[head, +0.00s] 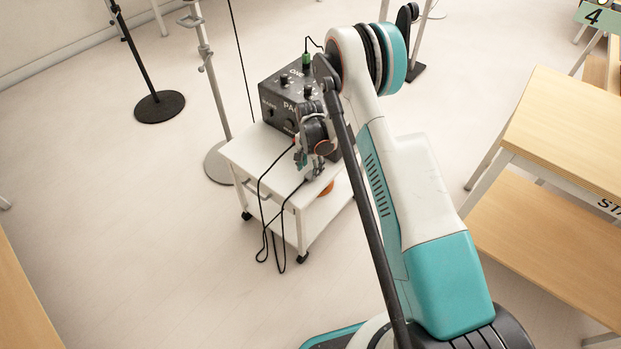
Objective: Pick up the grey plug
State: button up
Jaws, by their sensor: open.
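My gripper (307,164) hangs open over the front of a small white cart (257,158), pointing down beside the dark control box. A small grey piece at the end of a black cable, which looks like the grey plug (313,176), lies on the cart top just under the fingertips. The fingers partly hide it, and I cannot tell whether they touch it. A second black cable runs up to a small reddish end beside my gripper. A green plug (306,58) stands upright in the top of the control box (278,98).
The two cables hang in loops off the cart's front edge. Stands with round bases (159,107) are behind and left of the cart. A wooden shelf unit (568,130) is at right. The floor (130,230) at left is clear.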

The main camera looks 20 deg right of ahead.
aim_at(310, 174)
notch_tip(310, 174, down, 4)
jog(key=shift+d+r+b, duration=0.15)
jog(key=shift+r+b, duration=0.1)
jog(key=shift+b, duration=0.4)
jog(key=shift+r, duration=0.1)
jog(key=c, duration=1.1)
jog(key=shift+c, duration=0.2)
